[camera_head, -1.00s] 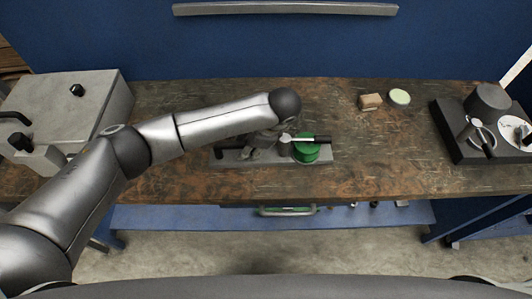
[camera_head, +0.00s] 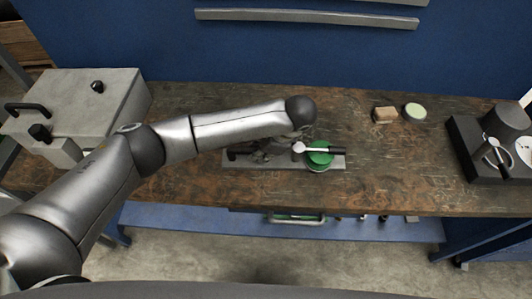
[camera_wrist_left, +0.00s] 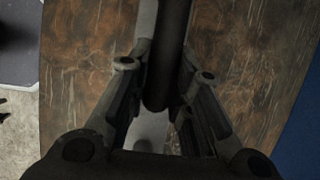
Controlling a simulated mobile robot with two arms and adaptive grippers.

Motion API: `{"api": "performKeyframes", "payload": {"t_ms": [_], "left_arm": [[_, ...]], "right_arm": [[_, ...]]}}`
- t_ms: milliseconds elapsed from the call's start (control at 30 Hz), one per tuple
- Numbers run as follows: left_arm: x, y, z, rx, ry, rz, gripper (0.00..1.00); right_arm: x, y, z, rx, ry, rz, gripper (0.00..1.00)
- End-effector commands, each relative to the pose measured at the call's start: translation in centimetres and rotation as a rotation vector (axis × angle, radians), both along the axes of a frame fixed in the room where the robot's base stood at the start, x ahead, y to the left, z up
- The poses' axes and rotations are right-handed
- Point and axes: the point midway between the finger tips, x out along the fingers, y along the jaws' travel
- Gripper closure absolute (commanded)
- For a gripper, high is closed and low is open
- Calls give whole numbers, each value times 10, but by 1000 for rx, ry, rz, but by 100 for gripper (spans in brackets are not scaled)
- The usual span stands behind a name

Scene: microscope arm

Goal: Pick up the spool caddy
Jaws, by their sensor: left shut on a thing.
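The spool caddy has a flat grey base (camera_head: 334,163) on the workbench, with a green spool (camera_head: 320,158) at its right end and a dark bar with a pale round part above. My left gripper (camera_head: 276,150) is over the caddy's middle, partly hidden by my forearm. In the left wrist view, its fingers (camera_wrist_left: 165,75) are shut on a dark round bar, the caddy's handle (camera_wrist_left: 168,40). A grey patch of the base (camera_wrist_left: 150,128) shows below. I cannot tell whether the caddy is clear of the bench. My right gripper is not in view.
The wooden workbench (camera_head: 200,190) has free room in front of the caddy. A grey box (camera_head: 75,105) stands at the left. A small tan block (camera_head: 385,115) and a pale green disc (camera_head: 415,111) lie behind right. A dark apparatus (camera_head: 480,155) stands at the far right.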

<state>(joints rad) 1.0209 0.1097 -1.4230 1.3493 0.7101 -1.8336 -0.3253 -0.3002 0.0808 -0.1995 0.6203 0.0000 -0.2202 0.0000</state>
Motion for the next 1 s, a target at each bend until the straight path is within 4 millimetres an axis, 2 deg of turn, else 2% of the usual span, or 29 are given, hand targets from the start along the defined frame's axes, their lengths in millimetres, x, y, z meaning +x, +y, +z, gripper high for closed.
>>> {"api": "performKeyframes", "payload": {"t_ms": [167, 267, 367, 433, 500, 633, 800, 1000], "left_arm": [[1, -1, 12, -3, -3, 1, 100], [2, -1, 27, -4, -6, 1, 100], [-8, -2, 39, -5, -2, -3, 100], [-17, -2, 49, -4, -3, -3, 100], [-28, -3, 74, -2, -10, -6, 100], [-51, -4, 100, 2, -7, -5, 100], [-89, -8, 109, -1, -5, -6, 100], [-120, -10, 121, 1, -4, -4, 100]], "right_arm": [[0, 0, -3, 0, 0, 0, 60], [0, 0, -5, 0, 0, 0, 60], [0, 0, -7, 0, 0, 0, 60], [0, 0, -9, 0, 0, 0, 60], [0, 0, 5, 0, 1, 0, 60], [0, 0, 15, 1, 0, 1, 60], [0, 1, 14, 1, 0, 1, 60], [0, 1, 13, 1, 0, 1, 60]]}}
